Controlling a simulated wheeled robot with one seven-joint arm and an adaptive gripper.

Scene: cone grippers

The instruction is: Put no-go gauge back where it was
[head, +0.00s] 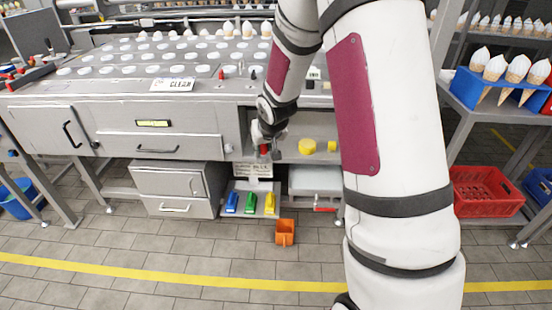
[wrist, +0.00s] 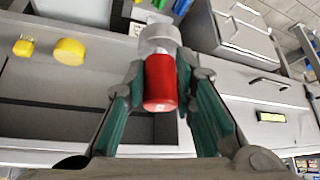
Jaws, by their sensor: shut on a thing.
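The no-go gauge appears to be the red cylinder with a silver-grey end (wrist: 160,82) in the wrist view. It sits between the green-lined fingers of my gripper (wrist: 157,88), which is shut on it, red part towards me. In the head view my gripper (head: 265,147) is at the left end of an open bay in the machine front, and a small red part of the gauge (head: 264,149) shows beneath it. The bay floor (head: 288,154) is grey.
A yellow round piece (head: 307,146) and a smaller yellow piece (head: 332,146) lie in the bay, right of my gripper. Drawers (head: 160,145) flank it on the left. Below are a shelf with blue, green and yellow items (head: 249,203) and an orange bin (head: 285,232).

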